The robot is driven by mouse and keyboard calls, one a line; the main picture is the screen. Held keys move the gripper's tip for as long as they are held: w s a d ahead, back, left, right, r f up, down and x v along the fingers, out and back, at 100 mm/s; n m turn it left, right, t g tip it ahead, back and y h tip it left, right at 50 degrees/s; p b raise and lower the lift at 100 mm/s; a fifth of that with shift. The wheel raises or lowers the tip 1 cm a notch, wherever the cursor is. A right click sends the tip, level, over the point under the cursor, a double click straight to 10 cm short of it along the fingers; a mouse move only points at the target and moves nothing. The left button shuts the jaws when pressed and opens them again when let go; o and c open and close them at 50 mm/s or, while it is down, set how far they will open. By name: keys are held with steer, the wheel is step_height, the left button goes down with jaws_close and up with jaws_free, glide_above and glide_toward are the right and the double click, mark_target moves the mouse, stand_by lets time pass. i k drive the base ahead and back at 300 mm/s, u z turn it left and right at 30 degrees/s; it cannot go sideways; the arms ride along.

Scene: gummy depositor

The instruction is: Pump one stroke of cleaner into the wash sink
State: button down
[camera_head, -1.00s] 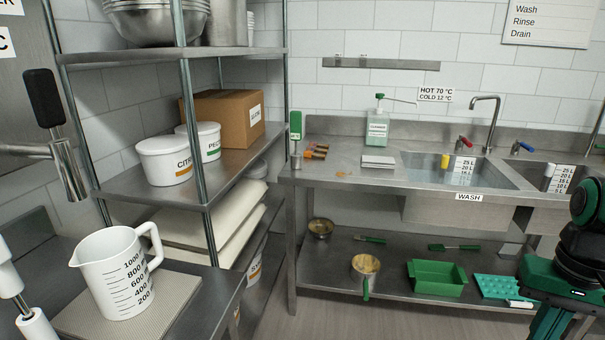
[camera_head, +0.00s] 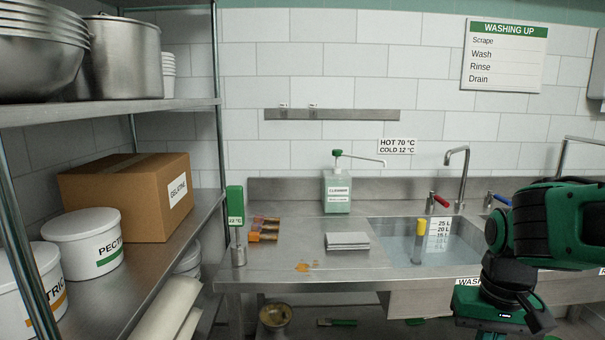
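The cleaner bottle (camera_head: 338,194) stands upright on the steel counter behind the left end of the wash sink. It is pale green with a white label. Its green pump head (camera_head: 337,153) has a long thin spout (camera_head: 368,160) pointing right, toward the sink. The wash sink (camera_head: 395,252) holds water and has a yellow object (camera_head: 420,241) and a litre scale (camera_head: 439,232) at its back. My green and black arm shows at the right, in front of the counter. My gripper cannot be made out in this view.
A steel shelf rack (camera_head: 112,103) stands at the left. Red-handled (camera_head: 436,202) and blue-handled taps (camera_head: 495,200) stand behind the sinks.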

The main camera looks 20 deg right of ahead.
mark_target(338, 153)
steer(key=i, duration=0.95)
steer(key=u, duration=0.05)
